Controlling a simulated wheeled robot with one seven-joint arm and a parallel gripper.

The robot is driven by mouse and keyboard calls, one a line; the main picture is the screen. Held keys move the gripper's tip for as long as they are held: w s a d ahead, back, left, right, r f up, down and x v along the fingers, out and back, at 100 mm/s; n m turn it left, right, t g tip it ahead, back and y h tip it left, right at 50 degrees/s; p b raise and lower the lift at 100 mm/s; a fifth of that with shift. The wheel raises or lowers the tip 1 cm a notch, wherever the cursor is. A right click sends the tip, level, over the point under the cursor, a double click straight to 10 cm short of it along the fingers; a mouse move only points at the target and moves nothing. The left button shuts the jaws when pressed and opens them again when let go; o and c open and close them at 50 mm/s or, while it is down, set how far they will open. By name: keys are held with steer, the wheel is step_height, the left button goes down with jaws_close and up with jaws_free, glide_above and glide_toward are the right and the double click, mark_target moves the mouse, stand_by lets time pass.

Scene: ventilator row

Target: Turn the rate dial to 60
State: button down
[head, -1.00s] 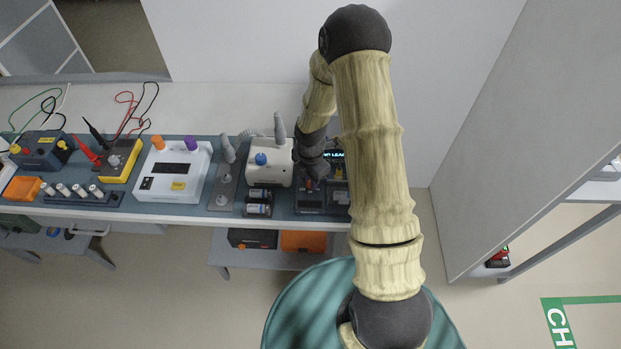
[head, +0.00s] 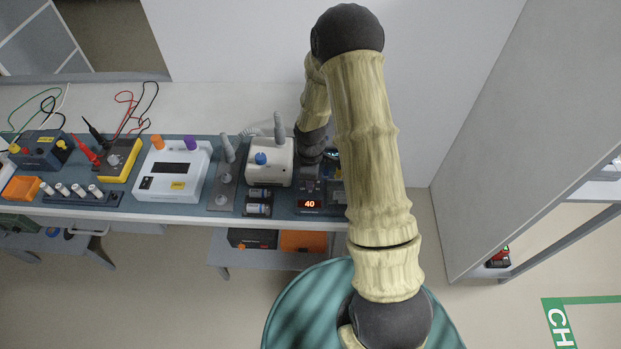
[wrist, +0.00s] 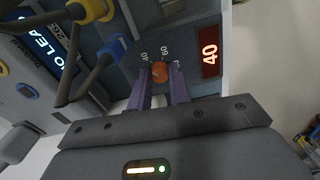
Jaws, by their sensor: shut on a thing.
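The rate dial (wrist: 160,71) is a small round orange knob on a dark panel, with printed marks 40 and 60 beside it and another mark partly hidden by a finger. My gripper (wrist: 160,80) is shut on the dial, with one purple finger on each side. I cannot tell the dial's pointer direction clearly. A red-lit display (wrist: 209,52) next to it reads 40. In the head view the same display (head: 310,204) also reads 40, and my wrist hides the dial and fingertips.
A screen with cut-off "NO LEA" text (wrist: 40,50) and hoses on yellow and blue connectors (wrist: 110,48) are close on the left in the wrist view. A white unit with a blue knob (head: 269,162) stands left of my wrist in the head view.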

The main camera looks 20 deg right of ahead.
steer(key=m, duration=0.7)
steer(key=shift+b, duration=0.3)
steer(key=m, duration=0.6)
steer(key=shift+m, duration=0.4)
steer(key=c, duration=1.3)
jaws_free()
steer(key=shift+r, duration=0.1)
step_height(320, 180, up, 17)
steer(key=shift+r+b, duration=0.15)
steer(key=shift+b, duration=0.25)
